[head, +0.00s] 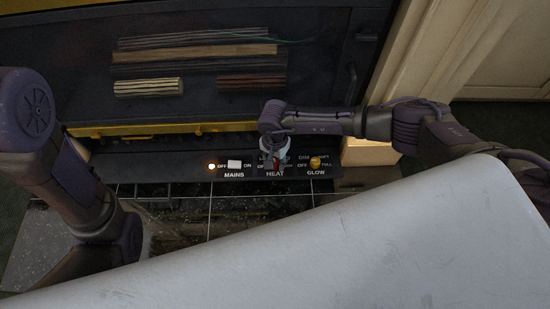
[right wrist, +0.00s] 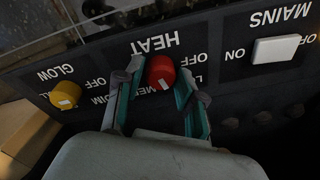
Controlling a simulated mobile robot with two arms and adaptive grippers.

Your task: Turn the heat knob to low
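The red heat knob (right wrist: 161,72) is on the dark panel under the word HEAT; it also shows, partly covered, in the head view (head: 276,165). Its white mark faces the bottom of the right wrist view, near the LOW and MED lettering, which the fingers partly hide; I cannot tell the exact setting. My right gripper (right wrist: 159,76) has one finger on each side of the knob, with a narrow gap visible on the left. In the head view my right gripper (head: 275,150) reaches down over the panel. My left arm shows, but its gripper is out of sight.
The white MAINS switch (head: 234,164) is left of the heat knob, beside a lit lamp (head: 212,166). The yellow GLOW knob (head: 315,163) is close on the right. The fireplace with logs (head: 195,52) is behind. A pale block (head: 368,152) stands right of the panel.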

